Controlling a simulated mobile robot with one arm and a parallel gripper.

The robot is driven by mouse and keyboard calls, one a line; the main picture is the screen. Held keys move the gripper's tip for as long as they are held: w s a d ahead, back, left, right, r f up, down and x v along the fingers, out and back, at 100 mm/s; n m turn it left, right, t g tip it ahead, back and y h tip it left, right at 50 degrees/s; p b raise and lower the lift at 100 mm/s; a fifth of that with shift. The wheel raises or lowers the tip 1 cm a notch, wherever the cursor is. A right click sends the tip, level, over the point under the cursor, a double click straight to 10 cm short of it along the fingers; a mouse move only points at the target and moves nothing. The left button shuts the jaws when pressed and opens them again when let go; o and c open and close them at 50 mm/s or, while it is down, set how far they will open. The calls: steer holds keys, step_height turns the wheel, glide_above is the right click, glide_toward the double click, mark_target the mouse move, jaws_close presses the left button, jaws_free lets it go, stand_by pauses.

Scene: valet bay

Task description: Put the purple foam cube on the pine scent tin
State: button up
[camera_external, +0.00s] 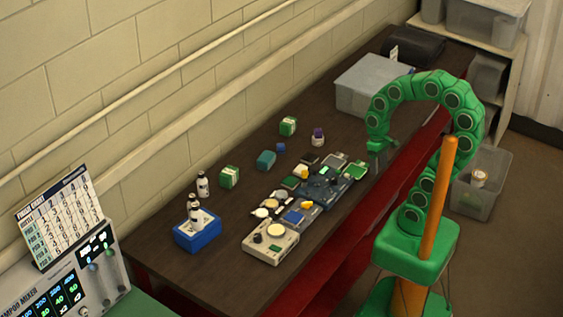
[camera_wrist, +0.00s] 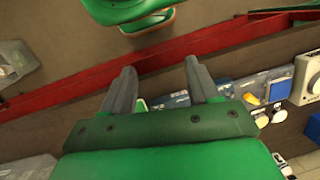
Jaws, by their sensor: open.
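My gripper (camera_external: 377,163) hangs over the right edge of the dark table, beside the row of circuit boards. In the wrist view my gripper (camera_wrist: 160,68) has its two grey fingers spread, with nothing between them. A small blue-violet block (camera_external: 281,147) on the table may be the purple foam cube; its exact colour is hard to tell. Two green-and-white containers, one farther back (camera_external: 288,126) and one nearer (camera_external: 229,177), stand at the wall side; I cannot tell whether either is the pine scent tin. The gripper is well apart from all of these.
A teal block (camera_external: 266,160) and a purple-capped jar (camera_external: 318,137) stand near the small block. Circuit boards (camera_external: 326,187) and a beige box (camera_external: 270,246) line the front side. A blue holder (camera_external: 197,233) with bottles is at left. A grey bin (camera_external: 363,92) stands behind.

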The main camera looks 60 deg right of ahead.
steer(key=shift+s+d+r+n+h, duration=0.15)
steer(key=shift+s+d+n+h, duration=0.2)
steer(key=shift+s+d, duration=0.25)
steer(key=shift+s+d+r+n+h, duration=0.1)
steer(key=shift+s+d+n+h, duration=0.25)
steer(key=shift+s, duration=0.4)
